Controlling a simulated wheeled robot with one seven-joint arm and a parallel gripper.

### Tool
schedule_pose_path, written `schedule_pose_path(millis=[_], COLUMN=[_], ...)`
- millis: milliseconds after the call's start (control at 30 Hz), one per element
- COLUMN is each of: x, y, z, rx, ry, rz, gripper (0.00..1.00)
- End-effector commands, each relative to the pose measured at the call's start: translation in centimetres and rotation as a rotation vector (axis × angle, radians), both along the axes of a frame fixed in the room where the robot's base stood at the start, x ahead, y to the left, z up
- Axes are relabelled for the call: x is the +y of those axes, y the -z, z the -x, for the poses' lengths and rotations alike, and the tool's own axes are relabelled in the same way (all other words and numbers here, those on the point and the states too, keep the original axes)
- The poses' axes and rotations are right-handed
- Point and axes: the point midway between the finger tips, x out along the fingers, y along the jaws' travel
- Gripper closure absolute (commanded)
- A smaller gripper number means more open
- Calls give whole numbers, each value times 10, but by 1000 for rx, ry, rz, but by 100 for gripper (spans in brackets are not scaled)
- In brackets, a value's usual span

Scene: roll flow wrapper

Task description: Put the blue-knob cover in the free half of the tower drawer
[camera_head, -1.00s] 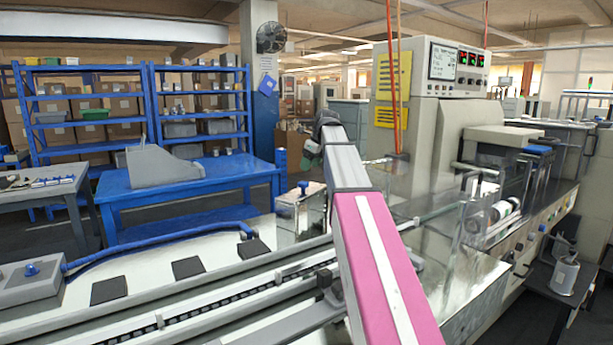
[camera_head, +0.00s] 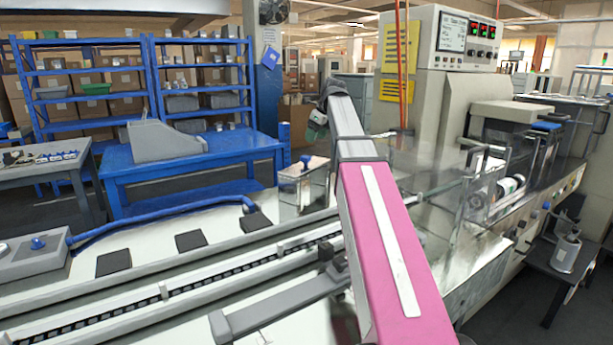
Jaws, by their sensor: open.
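A blue knob (camera_head: 305,160) tops a small clear or metal-sided box (camera_head: 302,188) on the far side of the white machine bed, left of my arm. A second blue knob (camera_head: 38,243) sits on a low grey box at the far left of the bed. I cannot tell for sure which belongs to the cover. My arm, pink then grey, reaches forward from the bottom right and ends in a dark joint near the top middle. My gripper's jaws cannot be made out. I cannot make out the tower drawer.
The wrapper machine with its control panel (camera_head: 452,34) and clear guards stands right of my arm. A conveyor rail (camera_head: 150,300) crosses in front, with dark pads (camera_head: 190,240) beyond it. A blue table (camera_head: 230,178) and blue shelves stand behind. A small dark side table (camera_head: 545,268) stands at right.

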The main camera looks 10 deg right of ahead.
Motion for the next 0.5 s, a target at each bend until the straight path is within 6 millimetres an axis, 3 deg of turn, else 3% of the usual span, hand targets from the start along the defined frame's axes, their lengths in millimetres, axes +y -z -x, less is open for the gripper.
schedule_pose_path(millis=[300, 500], x=[12, 16], y=[39, 51], z=[-11, -15], rx=[3, 1], ry=[-1, 0], rz=[-1, 0], gripper=[34, 34])
